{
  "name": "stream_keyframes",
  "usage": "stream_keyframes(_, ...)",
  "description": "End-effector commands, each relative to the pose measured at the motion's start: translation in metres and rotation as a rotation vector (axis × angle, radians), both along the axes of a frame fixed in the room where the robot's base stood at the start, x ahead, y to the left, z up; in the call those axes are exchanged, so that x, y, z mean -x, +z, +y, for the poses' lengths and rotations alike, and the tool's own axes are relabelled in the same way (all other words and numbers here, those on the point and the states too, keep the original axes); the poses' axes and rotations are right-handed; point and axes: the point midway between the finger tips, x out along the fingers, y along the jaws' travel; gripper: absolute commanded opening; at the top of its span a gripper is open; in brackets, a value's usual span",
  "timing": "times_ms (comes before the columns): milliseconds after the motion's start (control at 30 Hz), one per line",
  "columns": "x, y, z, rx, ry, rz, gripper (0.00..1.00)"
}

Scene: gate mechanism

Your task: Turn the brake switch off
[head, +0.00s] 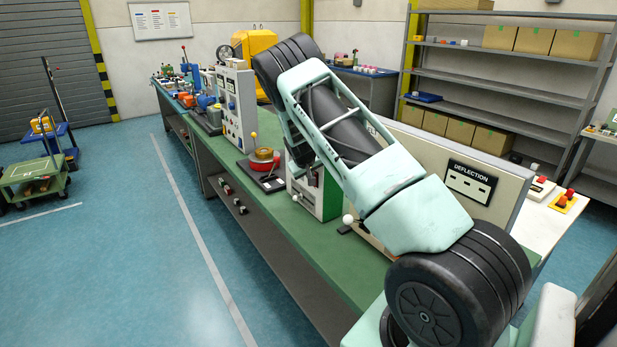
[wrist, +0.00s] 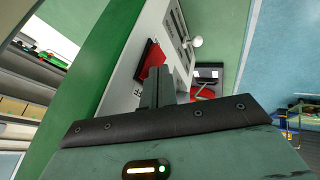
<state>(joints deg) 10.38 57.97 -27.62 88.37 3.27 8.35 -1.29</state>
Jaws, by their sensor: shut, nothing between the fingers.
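My gripper (wrist: 158,72) shows in the wrist view with its dark fingers together and empty. The fingertips are in front of a white-faced box (wrist: 122,78) with a green side; I cannot tell whether they touch it. A red part (wrist: 150,54) on that face is partly hidden behind the fingers. No brake label is readable.
A dark-based device with a red part (head: 267,182) stands left of the box on the green bench (head: 300,262). A panel marked DEFLECTION (head: 470,182) stands to the right. A separate white-knobbed lever (head: 348,219) is near the bench front. The blue floor (head: 130,270) in front is clear.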

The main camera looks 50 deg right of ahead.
Motion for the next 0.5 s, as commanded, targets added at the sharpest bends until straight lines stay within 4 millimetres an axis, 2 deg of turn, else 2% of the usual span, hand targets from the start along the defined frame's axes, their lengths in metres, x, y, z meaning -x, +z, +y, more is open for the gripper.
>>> stream_keyframes(500,0.0,0.016,0.0,0.001,-0.001,0.0,0.0)
